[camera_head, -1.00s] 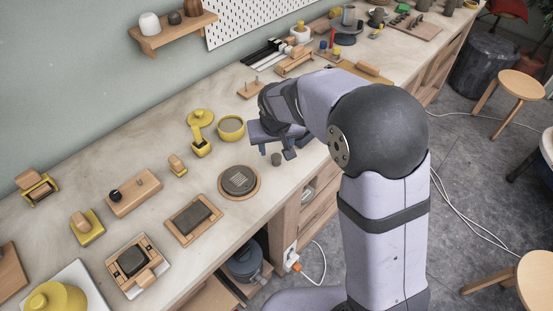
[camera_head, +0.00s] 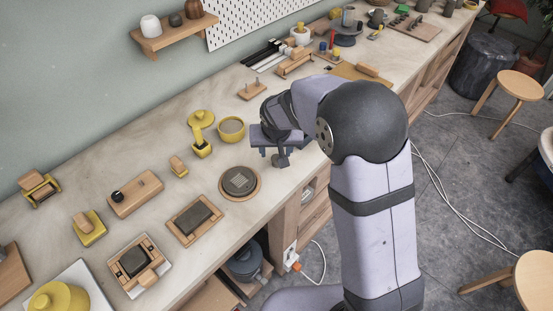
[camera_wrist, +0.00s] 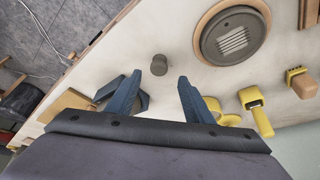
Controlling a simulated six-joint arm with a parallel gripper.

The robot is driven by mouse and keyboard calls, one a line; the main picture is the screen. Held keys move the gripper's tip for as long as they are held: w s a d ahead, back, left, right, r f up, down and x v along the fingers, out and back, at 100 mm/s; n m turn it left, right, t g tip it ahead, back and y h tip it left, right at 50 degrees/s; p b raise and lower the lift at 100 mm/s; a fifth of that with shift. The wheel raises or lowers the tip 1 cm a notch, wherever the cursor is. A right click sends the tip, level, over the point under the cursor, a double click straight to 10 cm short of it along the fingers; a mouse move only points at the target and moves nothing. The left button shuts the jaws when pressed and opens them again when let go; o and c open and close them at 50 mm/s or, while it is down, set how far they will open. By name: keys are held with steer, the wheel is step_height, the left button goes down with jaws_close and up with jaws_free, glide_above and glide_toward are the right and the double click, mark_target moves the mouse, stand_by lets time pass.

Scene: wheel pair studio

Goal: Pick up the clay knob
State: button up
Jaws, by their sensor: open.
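The clay knob (camera_wrist: 159,64) is a small grey-brown cylinder on the pale worktop near its front edge, seen in the wrist view. My gripper (camera_wrist: 159,77) is open, its two blue-grey fingers pointing at the worktop. The knob shows just past the fingertips, about midway between them, and the jaws hold nothing. I cannot tell the exact height of the fingertips over the worktop. In the head view my gripper (camera_head: 272,157) is low over the worktop and hides the knob.
A round wooden board with a grey disc (camera_head: 240,182) lies close to the left of my gripper. A yellow bowl (camera_head: 231,129) and a yellow-handled tool (camera_head: 201,143) stand behind it. A framed grey slab (camera_head: 195,220) lies further left. The worktop's front edge is near.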

mark_target(277, 155)
steer(key=shift+p+x, duration=0.75)
steer(key=shift+x, duration=1.55)
steer(key=shift+s+d, duration=0.15)
steer(key=shift+c, duration=0.2)
steer(key=c, duration=1.1)
steer(key=shift+o, duration=0.2)
step_height(277, 155, up, 10)
steer(key=b, duration=0.2)
